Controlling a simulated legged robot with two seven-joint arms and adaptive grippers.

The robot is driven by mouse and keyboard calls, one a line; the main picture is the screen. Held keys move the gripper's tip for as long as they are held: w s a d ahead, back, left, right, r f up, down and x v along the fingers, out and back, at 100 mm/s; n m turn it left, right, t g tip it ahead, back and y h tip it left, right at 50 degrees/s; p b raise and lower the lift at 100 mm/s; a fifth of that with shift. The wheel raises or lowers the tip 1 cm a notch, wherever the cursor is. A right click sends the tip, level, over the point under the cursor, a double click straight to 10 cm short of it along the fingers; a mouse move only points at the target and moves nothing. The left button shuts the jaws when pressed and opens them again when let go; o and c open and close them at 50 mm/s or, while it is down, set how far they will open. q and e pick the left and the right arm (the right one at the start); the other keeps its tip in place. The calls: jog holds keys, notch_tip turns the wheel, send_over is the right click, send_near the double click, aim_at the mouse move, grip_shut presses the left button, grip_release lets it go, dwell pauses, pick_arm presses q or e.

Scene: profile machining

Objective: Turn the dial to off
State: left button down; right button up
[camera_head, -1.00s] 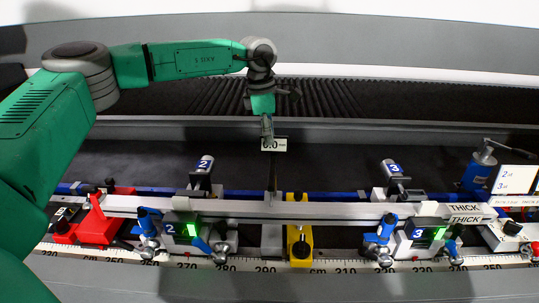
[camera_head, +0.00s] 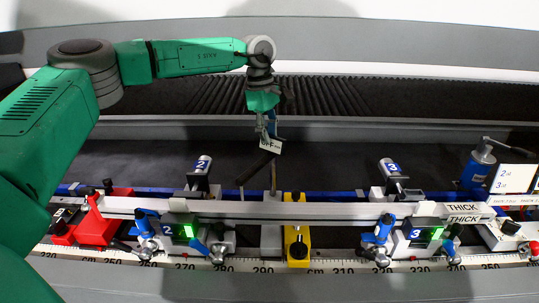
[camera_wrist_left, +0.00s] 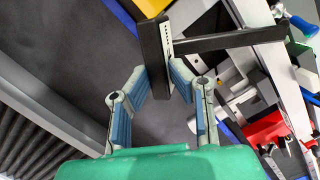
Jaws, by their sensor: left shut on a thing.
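The dial (camera_head: 270,146) is a small dark block with a white label that seems to read "OFF", on a thin post in the middle of the head view. It is turned, with its label tilted. A black bar (camera_head: 256,168) slants from it to the lower left. My left gripper (camera_head: 268,134) comes down from above and is shut on the dial. In the left wrist view the dark block (camera_wrist_left: 153,58) sits between the blue-padded fingers (camera_wrist_left: 161,80), and its bar (camera_wrist_left: 230,41) points right. My right gripper is not in view.
A long pale rail (camera_head: 330,211) runs across below the dial. Clamp units 2 (camera_head: 184,231) and 3 (camera_head: 421,237) with green displays, a yellow block (camera_head: 296,246) and a red block (camera_head: 98,224) stand along it. The dark surface behind the dial is clear.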

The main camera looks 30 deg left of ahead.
pick_arm(q)
jog(key=m, duration=0.3)
jog(key=shift+w+r, duration=0.15)
jog(key=shift+r, duration=0.1)
jog(key=shift+f+m+g, duration=0.1)
jog(key=shift+m+g, duration=0.2)
